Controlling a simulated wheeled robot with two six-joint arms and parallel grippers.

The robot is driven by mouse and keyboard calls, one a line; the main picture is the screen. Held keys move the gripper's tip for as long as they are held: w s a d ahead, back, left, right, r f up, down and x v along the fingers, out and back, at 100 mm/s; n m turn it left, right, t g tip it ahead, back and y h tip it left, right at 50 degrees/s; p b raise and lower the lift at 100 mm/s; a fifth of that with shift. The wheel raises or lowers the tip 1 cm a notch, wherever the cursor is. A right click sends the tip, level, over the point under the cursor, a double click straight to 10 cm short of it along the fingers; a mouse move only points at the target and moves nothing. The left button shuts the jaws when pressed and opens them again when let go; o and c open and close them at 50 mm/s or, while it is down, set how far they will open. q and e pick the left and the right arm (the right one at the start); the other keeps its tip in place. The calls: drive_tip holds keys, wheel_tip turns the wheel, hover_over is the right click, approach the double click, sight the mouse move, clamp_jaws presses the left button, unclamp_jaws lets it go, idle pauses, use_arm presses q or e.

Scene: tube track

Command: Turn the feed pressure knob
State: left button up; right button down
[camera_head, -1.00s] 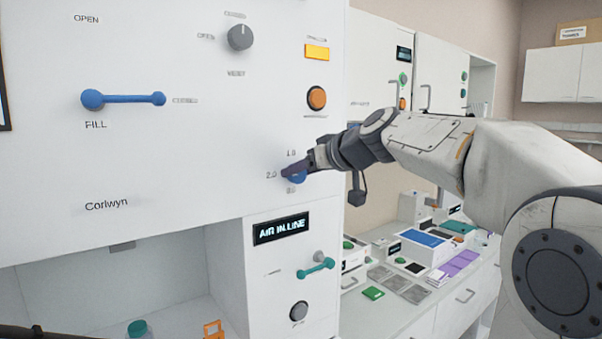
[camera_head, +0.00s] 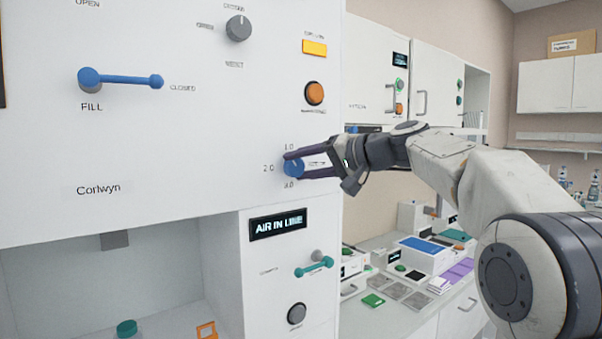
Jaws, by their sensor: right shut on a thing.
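The blue knob (camera_head: 293,168) sits on the white machine front, with the marks 1.0 above it, 2.0 to its left and 3.0 below it. My right gripper (camera_head: 291,166) reaches in from the right and is shut on this knob, one dark finger above it and one below. The fingers partly cover the knob, and its pointer cannot be made out. My left gripper is not in view.
A blue lever (camera_head: 122,80) marked FILL, a grey knob (camera_head: 239,28) and an orange button (camera_head: 314,93) are on the same panel. Below are an AIR IN LINE display (camera_head: 277,227) and a teal lever (camera_head: 314,267). A bench with boxes (camera_head: 425,255) stands at right.

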drive_tip(key=m+y+b, duration=0.1)
drive_tip(key=m+b, duration=0.1)
drive_tip(key=m, duration=0.1)
drive_tip(key=shift+w+d+f+m+y+b, duration=0.1)
drive_tip(key=shift+d+f+m+y+b, duration=0.05)
drive_tip(key=shift+f+m+y+b, duration=0.2)
drive_tip(key=shift+m+t+y+b, duration=0.45)
drive_tip(key=shift+m+b, duration=0.35)
drive_tip(key=shift+m, duration=0.35)
drive_tip(key=shift+c, duration=1.3)
unclamp_jaws()
drive_tip(key=b+v, duration=0.3)
drive_tip(key=v, duration=0.7)
drive_tip(key=shift+d+b, duration=0.3)
drive_tip(key=shift+b, duration=0.05)
